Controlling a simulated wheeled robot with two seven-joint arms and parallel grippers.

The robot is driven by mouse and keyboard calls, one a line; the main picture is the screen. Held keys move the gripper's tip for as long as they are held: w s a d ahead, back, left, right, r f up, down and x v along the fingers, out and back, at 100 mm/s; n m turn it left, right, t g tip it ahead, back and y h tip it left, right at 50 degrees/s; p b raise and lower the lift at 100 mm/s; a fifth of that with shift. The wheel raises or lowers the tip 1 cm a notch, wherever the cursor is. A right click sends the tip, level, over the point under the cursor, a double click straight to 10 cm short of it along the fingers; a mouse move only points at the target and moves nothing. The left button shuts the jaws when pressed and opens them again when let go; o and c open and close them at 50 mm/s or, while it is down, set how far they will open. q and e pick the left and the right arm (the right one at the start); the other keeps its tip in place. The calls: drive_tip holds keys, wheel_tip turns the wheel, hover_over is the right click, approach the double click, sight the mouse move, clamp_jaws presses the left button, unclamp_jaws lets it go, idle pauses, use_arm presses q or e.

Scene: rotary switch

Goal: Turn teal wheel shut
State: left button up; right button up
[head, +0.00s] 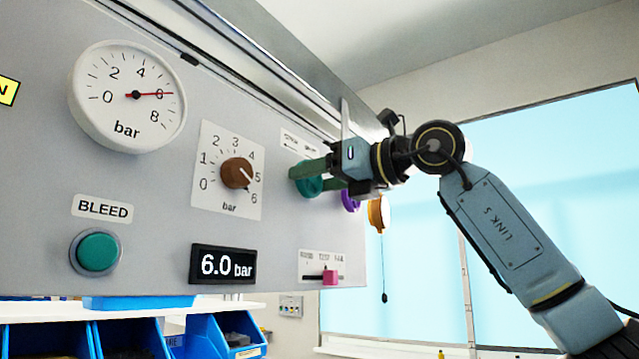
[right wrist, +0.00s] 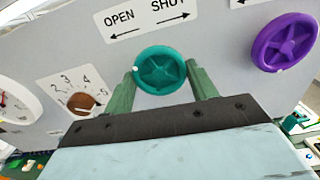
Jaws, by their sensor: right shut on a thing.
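The teal wheel (head: 308,187) is mounted on the grey panel, partly hidden by my gripper in the head view. In the right wrist view the teal wheel (right wrist: 160,71) shows its spoked face, with a small white mark at its left rim. A label (right wrist: 150,18) above it reads OPEN with an arrow left and SHUT with an arrow right. My right gripper (head: 310,172) is shut on the teal wheel, its green fingers on either side of the rim. My left gripper is not in view.
A purple wheel (right wrist: 284,42) sits right of the teal one, and an orange wheel (head: 377,213) beyond. A brown knob (head: 237,173) is on the left. The gauge (head: 128,97) points near 6 and the display (head: 223,265) reads 6.0 bar. A pink slider (head: 330,277) is below.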

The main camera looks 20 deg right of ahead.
drive_tip(key=m+b, duration=0.1)
drive_tip(key=m, duration=0.4)
drive_tip(key=shift+m+b, duration=0.3)
drive_tip(key=shift+b, duration=0.05)
drive_tip(key=m+b, duration=0.1)
drive_tip(key=m, duration=0.4)
idle(0.4)
drive_tip(key=o, duration=1)
drive_tip(key=shift+s+b, duration=0.1)
drive_tip(key=shift+b, duration=0.2)
drive_tip(key=b+v, duration=0.3)
drive_tip(key=v, duration=1)
